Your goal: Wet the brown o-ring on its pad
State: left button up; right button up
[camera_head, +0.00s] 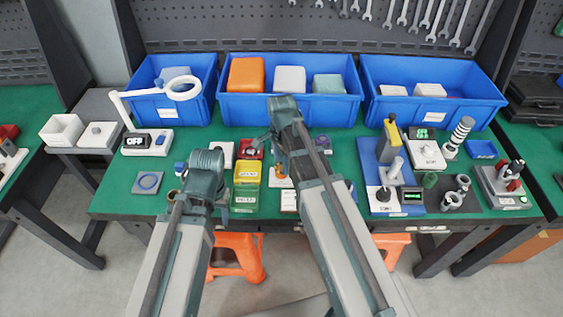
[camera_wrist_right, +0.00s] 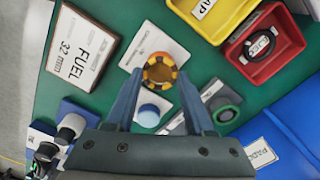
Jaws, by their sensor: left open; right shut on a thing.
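My right gripper (camera_head: 279,160) points down over the middle of the table, right of the small bins. In the right wrist view its fingers (camera_wrist_right: 161,82) are shut on a round orange-and-brown thing (camera_wrist_right: 160,72), whose orange body also shows in the head view (camera_head: 279,172). My left gripper (camera_head: 198,188) is open, left of the bins, with its fingers largely hidden by its own wrist. A small brownish ring shape (camera_head: 172,195) shows beside it, partly covered; I cannot tell surely that it is the brown o-ring. A blue ring lies on a grey pad (camera_head: 148,188) further left.
Red (camera_wrist_right: 280,68), yellow (camera_head: 247,165) and green bins (camera_head: 244,206) stand between the arms. A FUEL card (camera_wrist_right: 83,48) and a blue-topped thing (camera_wrist_right: 148,115) are close to the right gripper. Blue crates (camera_head: 290,112) line the back. A lamp magnifier (camera_head: 128,108) stands at left.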

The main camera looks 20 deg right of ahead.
jog(key=shift+r+p, duration=1.85)
jog(key=shift+r, duration=0.3)
